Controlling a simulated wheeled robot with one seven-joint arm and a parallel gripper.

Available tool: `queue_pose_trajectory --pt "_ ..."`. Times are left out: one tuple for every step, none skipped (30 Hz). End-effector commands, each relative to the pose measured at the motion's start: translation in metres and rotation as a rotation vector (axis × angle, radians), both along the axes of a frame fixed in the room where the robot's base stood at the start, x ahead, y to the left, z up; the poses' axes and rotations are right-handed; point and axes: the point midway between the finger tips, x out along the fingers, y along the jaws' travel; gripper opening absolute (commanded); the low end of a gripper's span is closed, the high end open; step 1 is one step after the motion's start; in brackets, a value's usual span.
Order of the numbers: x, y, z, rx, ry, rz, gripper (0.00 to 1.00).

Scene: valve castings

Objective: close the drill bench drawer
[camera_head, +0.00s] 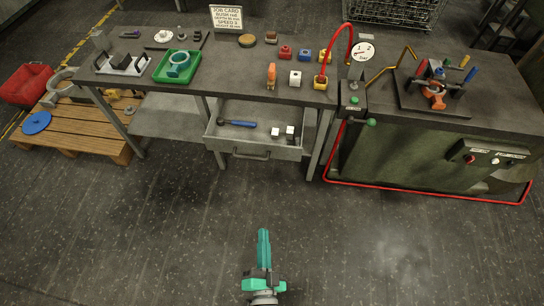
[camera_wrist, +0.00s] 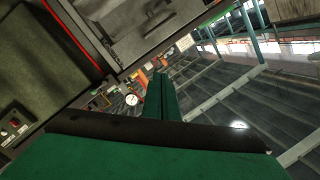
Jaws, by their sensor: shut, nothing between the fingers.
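The drawer (camera_head: 257,141) under the bench sticks out, open toward me, in the middle of the head view. It is grey, with a bar handle (camera_head: 251,156) on its front. Inside it lie a blue-handled hammer (camera_head: 238,123) and small pale blocks (camera_head: 283,132). My gripper (camera_head: 263,240) is green and shut with nothing in it. It is over the floor, well in front of the drawer and apart from it. In the wrist view my shut fingers (camera_wrist: 161,95) show, and the grey bench front is at the upper left, tilted.
The bench top (camera_head: 215,78) carries a green tray (camera_head: 177,66), coloured blocks and a sign. A green cabinet (camera_head: 400,155) with a red hose (camera_head: 420,193) along its base stands to the right. A wooden pallet (camera_head: 85,125) lies at the left. The floor before the drawer is clear.

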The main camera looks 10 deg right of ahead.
Motion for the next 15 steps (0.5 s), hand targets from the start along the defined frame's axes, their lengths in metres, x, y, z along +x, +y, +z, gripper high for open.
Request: queue_pose_trajectory --pt "0.020 -0.003 -0.009 0.076 -0.029 -0.020 0.00" --pt "0.031 -0.004 -0.014 0.121 -0.043 -0.033 0.00" --pt "0.044 -0.006 -0.020 0.184 -0.062 -0.048 0.00" --pt "0.055 -0.008 -0.025 0.230 -0.078 -0.061 0.00" --pt "0.066 -0.010 -0.029 0.276 -0.091 -0.071 0.00" --pt "0.080 -0.013 -0.035 0.337 -0.110 -0.086 0.00" --pt "0.091 -0.015 -0.039 0.382 -0.124 -0.098 0.00" --pt "0.102 -0.017 -0.042 0.425 -0.137 -0.108 0.00" --pt "0.116 -0.019 -0.047 0.482 -0.154 -0.121 0.00" --pt "0.125 -0.021 -0.050 0.522 -0.166 -0.131 0.00" --pt "0.135 -0.023 -0.052 0.559 -0.178 -0.141 0.00" --pt "0.146 -0.026 -0.056 0.604 -0.191 -0.153 0.00" --pt "0.154 -0.028 -0.057 0.635 -0.201 -0.161 0.00" --pt "0.161 -0.030 -0.059 0.662 -0.209 -0.168 0.00" --pt "0.169 -0.032 -0.061 0.696 -0.219 -0.177 0.00"
